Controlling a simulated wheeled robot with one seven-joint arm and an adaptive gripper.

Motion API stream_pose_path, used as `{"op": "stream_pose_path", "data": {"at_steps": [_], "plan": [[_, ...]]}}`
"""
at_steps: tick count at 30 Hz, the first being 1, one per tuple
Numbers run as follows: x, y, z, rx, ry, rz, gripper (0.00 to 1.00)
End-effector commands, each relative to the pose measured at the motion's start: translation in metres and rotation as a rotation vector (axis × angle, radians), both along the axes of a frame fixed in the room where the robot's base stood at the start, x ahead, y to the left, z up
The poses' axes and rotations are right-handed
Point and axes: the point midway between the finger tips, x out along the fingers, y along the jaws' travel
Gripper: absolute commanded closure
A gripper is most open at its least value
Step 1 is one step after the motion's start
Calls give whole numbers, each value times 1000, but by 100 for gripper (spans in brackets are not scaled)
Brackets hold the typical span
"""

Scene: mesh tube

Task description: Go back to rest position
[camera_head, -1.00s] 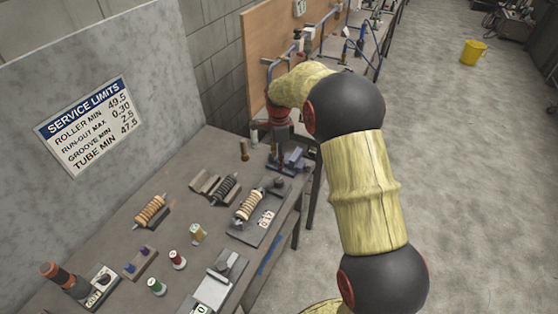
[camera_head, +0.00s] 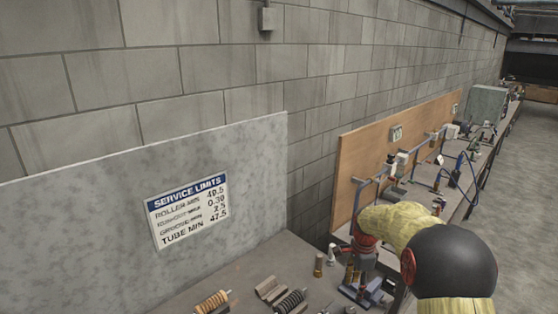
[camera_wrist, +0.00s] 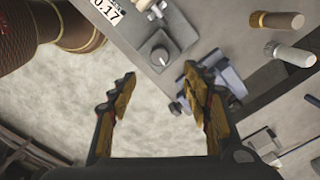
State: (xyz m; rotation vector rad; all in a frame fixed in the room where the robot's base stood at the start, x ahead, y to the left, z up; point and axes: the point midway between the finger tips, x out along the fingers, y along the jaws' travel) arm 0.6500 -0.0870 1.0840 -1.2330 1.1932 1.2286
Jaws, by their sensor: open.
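My gripper (camera_wrist: 160,110) shows in the wrist view with its two fingers spread apart and nothing between them. It is above the front edge of the workbench, with grey floor below the gap. A blue-grey fixture (camera_wrist: 222,78) sits on the bench close beside the right finger. In the head view my arm reaches in from the lower right, and the wrist end hangs over the bench's right part; the fingers are hard to make out there.
The workbench (camera_head: 238,284) carries ribbed rollers (camera_head: 212,302), a small brass cylinder (camera_head: 318,265) and a white-topped one (camera_head: 332,253). A grey panel with a service limits sign (camera_head: 188,210) stands behind. A wooden board (camera_head: 375,150) and a second bench with pipework lie further right.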

Motion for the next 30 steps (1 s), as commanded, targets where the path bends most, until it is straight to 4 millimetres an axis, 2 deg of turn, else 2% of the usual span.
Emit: {"op": "stream_pose_path", "data": {"at_steps": [3, 5, 8, 12, 18, 24, 30], "plan": [[-28, 4, -20, 13, 52, 215, 51], [-44, 6, -19, 19, 64, 329, 51], [-72, 12, -7, 26, 66, 528, 51], [-119, 24, 23, 20, 38, 820, 51], [-185, 43, 63, -25, -26, 1149, 51], [-250, 59, 89, -100, -100, 1375, 51], [-307, 72, 100, -195, -186, 1487, 51]]}}
